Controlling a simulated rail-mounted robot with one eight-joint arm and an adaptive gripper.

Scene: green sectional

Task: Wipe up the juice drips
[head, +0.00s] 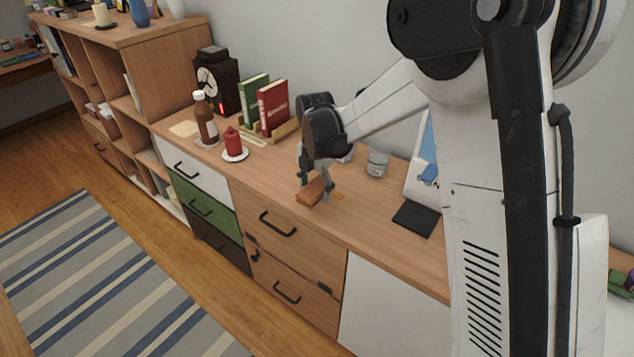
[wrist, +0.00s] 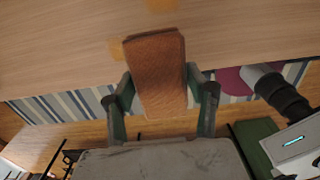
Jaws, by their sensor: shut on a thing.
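My gripper (head: 316,184) is shut on a brown-orange block, seemingly a sponge (head: 309,193), low over the wooden sideboard top near its front edge. In the wrist view the sponge (wrist: 160,78) sits between the two fingers of my gripper (wrist: 162,92). I cannot tell whether it touches the wood. An orange juice drip (wrist: 116,48) shows at the sponge's left edge, partly hidden by it. Another juice drip (wrist: 160,5) lies beyond the sponge at the picture's top. In the head view a faint orange mark (head: 338,196) shows right of the fingers.
On the sideboard (head: 270,185), a red candle (head: 232,141) on a white dish, brown bottle (head: 206,122), clock (head: 214,83) and books (head: 273,106) stand to the left. A grey jar (head: 377,163) and dark mat (head: 413,219) lie to the right.

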